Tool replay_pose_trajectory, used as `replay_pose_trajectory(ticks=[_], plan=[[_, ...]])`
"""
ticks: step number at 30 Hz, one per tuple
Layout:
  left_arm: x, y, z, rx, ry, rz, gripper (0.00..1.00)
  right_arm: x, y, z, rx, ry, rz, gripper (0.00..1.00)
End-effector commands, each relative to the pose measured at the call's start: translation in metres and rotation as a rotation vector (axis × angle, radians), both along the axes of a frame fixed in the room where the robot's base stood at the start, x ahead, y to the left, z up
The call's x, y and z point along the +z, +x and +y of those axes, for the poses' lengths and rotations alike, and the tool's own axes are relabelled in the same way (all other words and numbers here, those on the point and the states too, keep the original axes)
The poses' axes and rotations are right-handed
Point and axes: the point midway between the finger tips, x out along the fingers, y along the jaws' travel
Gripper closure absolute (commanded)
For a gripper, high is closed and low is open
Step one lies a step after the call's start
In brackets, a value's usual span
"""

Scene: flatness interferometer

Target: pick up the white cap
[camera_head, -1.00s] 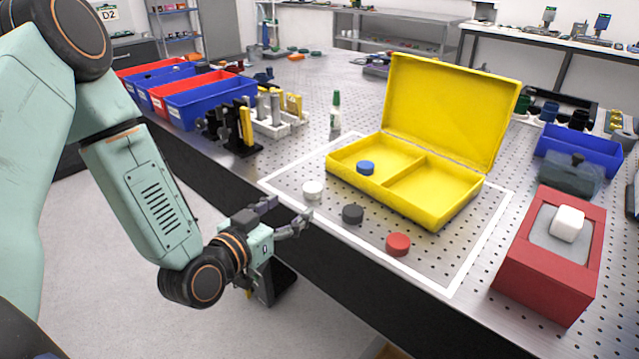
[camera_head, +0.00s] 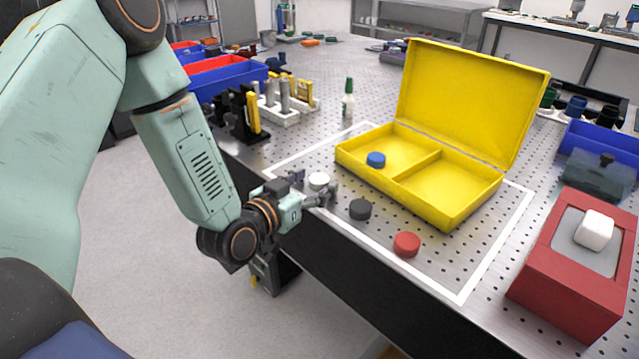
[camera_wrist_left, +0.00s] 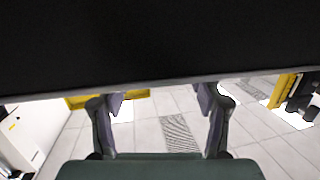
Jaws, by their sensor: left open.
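The white cap (camera_head: 319,180) lies on the perforated metal table, at the left of the white outlined area. My left gripper (camera_head: 316,186) is open, at the table's front edge, with its fingertips close by the cap in the head view. Whether the cap is between the fingers or touched by them I cannot tell. In the left wrist view, the two fingers of the left gripper (camera_wrist_left: 161,100) are spread apart, with the dark table side and floor beyond them. No cap shows there. My right gripper is not in view.
A black cap (camera_head: 360,209) and a red cap (camera_head: 407,244) lie nearby. An open yellow box (camera_head: 455,210) holds a blue cap (camera_head: 376,160). A red block (camera_head: 565,295) with a white piece (camera_head: 594,230) stands at right. A small bottle (camera_head: 348,103) stands behind.

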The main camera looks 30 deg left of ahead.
Motion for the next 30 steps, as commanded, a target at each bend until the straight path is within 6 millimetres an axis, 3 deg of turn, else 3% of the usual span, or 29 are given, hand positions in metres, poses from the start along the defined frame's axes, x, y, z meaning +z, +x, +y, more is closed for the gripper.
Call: replay_pose_trajectory(ticks=[6,13,27,30], plan=[[-0.004,0.023,-0.004,-0.002,0.002,-0.001,0.35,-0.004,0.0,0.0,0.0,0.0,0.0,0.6],[-0.003,0.026,-0.004,0.0,-0.001,0.0,0.35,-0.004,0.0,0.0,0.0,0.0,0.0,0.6],[-0.003,0.025,-0.004,-0.001,0.0,0.0,0.74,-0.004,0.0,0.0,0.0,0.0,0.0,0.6],[-0.003,0.025,-0.004,-0.001,0.0,0.0,0.76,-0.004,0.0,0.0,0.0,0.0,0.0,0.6]])
